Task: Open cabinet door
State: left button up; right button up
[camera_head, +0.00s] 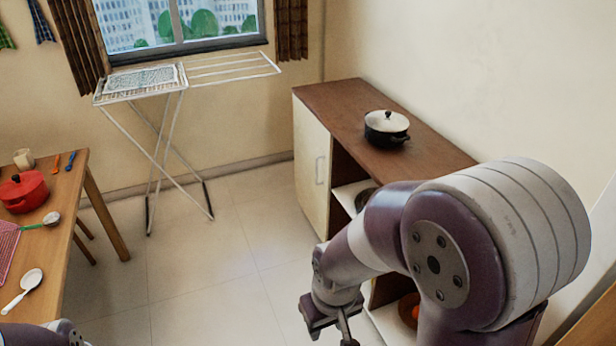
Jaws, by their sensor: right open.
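The cabinet (350,95) has a brown top and stands along the right wall. Its cream door (311,165) is at the far left end and looks shut, with a small vertical handle (320,171). My right arm comes in from the right and hides much of the cabinet's near side. My right gripper (330,332) is low at the bottom edge, open, partly cut off, in front of the cabinet and apart from the door handle. My left arm shows only as a small piece at the lower left; its gripper is out of the frame.
A pot with a white lid (386,126) stands on the cabinet top. Open shelves (350,195) lie beside the door. A drying rack (160,140) stands by the window. A wooden table (60,220) with a red pot (24,192) is left. Tiled floor (225,260) between is clear.

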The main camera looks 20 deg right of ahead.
aim_at(313, 142)
jog(key=i+z, duration=0.3)
jog(key=i, duration=1)
jog(key=i+l+z, duration=0.1)
jog(key=i, duration=0.4)
jog(key=i+l+z, duration=0.15)
jog(key=i, duration=0.4)
jog(key=i+l+z, duration=0.1)
jog(key=i, duration=0.45)
jog(key=l, duration=0.15)
